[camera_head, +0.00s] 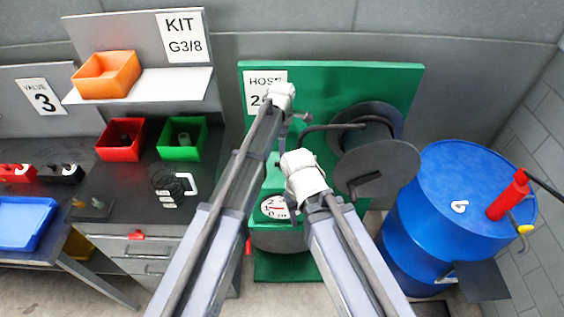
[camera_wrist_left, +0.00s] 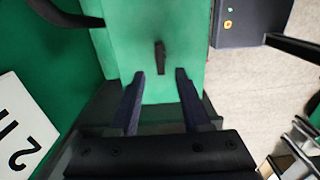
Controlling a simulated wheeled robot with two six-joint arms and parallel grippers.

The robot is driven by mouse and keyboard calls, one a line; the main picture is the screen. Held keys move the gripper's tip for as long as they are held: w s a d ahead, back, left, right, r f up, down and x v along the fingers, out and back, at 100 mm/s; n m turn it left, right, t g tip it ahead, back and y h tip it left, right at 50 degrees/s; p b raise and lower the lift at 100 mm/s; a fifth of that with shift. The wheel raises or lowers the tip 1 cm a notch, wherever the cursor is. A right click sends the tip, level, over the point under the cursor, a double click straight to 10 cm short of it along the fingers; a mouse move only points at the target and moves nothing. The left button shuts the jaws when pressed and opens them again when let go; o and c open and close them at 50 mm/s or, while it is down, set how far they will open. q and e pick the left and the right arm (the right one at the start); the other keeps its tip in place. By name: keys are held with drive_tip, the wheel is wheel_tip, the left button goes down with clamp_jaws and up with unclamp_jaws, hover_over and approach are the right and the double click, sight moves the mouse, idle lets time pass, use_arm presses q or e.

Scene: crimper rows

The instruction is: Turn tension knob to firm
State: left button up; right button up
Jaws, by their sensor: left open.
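In the left wrist view, a small dark upright piece (camera_wrist_left: 160,57), which looks like the tension knob, stands out from a green panel (camera_wrist_left: 130,30). My left gripper (camera_wrist_left: 159,74) is open, its two dark fingers on either side of and just short of this piece, with nothing between them. In the head view, my left arm reaches up to the green hose stand (camera_head: 395,82) with its "HOSE" sign; the knob cannot be made out there. My right arm's white wrist (camera_head: 303,172) is in front of the stand; its jaws are hidden. No knob markings are readable.
A dark hose reel (camera_head: 378,168) is mounted on the green stand, with a round gauge (camera_head: 274,207) low on it. A blue drum (camera_head: 430,235) stands to the right. At left, a dark bench (camera_head: 130,215) carries a red bin (camera_head: 121,140) and a green bin (camera_head: 182,139).

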use_arm(q)
wheel_tip(320, 180, down, 6)
drive_tip(key=b, duration=0.5)
drive_tip(key=shift+f+b, duration=0.25)
drive_tip(key=shift+b, duration=0.1)
clamp_jaws()
